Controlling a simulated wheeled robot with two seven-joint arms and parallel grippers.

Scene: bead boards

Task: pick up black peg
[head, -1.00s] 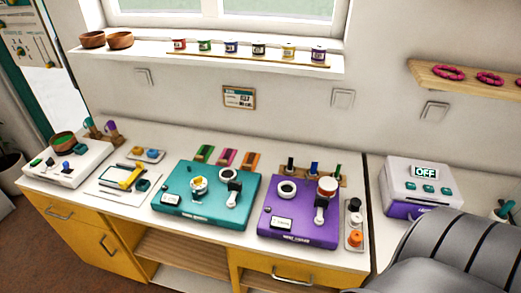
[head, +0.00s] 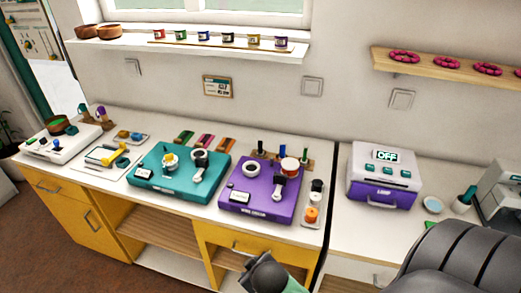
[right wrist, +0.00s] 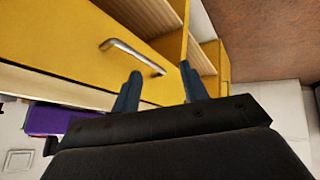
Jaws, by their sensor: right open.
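The black peg (head: 261,147) stands upright at the left end of a small wooden rack (head: 271,156) behind the purple board (head: 233,199) in the head view. A blue peg (head: 282,152) and a green peg (head: 304,154) stand to its right. My right gripper (right wrist: 158,69) shows in the right wrist view with its two blue-grey fingers apart and nothing between them. It is in front of the yellow drawers, away from the peg. I cannot make out the black peg in that view. My left gripper is not in view.
A teal board (head: 145,185) lies left of the purple board. A tray of round pieces (head: 313,205) lies on its right. A white and purple box marked OFF (head: 384,174) stands further right. A metal drawer handle (right wrist: 132,55) sticks out near my right fingers.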

